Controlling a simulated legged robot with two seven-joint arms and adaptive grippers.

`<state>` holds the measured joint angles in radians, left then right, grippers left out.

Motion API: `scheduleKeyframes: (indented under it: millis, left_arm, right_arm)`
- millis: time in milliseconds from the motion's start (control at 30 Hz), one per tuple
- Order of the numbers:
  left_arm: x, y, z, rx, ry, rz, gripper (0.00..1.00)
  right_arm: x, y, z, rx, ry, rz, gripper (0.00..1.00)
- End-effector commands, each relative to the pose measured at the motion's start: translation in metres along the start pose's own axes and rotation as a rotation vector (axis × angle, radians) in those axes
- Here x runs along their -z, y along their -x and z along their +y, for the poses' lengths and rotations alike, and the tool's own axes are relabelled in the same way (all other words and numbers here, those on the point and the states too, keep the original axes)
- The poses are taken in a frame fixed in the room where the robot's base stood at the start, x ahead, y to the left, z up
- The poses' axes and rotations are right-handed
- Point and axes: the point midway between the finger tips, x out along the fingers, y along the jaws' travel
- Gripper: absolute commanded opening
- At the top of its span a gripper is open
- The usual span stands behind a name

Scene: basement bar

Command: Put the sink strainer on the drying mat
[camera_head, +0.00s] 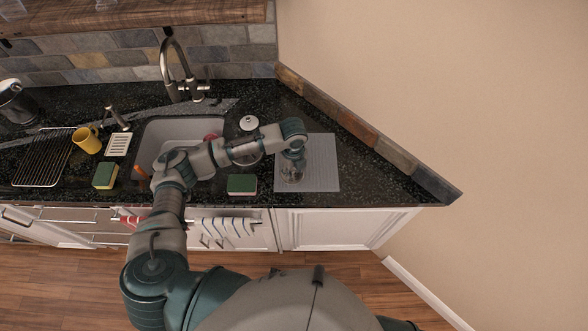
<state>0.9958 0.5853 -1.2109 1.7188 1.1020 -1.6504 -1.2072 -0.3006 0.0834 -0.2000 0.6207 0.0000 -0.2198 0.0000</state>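The grey drying mat (322,165) lies on the dark counter at the right, near the wall. My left arm reaches across the sink, and my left gripper (291,176) points down over the left part of the mat. A small round metallic shape shows at its fingertips, low over or on the mat. It may be the sink strainer, but it is too small and too covered by the gripper to be sure. I cannot tell whether the fingers are open or shut on it. My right gripper is out of view.
The sink (165,133) with its tall faucet (173,68) is left of the mat. A green sponge (242,184) and a white-lidded item (249,122) stand between them. A yellow mug (88,140), another sponge (105,175) and a wire rack (43,158) are farther left.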

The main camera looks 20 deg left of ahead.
Motion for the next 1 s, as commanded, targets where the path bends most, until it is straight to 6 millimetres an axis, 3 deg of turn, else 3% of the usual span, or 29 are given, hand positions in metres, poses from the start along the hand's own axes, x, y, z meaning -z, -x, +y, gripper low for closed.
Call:
scheduleKeyframes:
  millis: [233,500,700,1000]
  left_arm:
    - [-0.001,0.019,-0.001,0.004,0.0,-0.001,0.45]
    - [0.0,0.079,-0.001,0.004,0.0,-0.002,0.45]
    - [0.0,0.111,-0.001,0.002,0.0,-0.001,0.45]
    - [0.0,0.122,0.0,0.0,0.0,0.001,0.45]
  right_arm:
    - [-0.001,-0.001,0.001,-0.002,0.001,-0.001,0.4]
    - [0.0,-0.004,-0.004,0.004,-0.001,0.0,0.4]
    - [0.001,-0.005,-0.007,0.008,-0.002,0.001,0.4]
    - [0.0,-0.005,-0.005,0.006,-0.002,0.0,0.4]
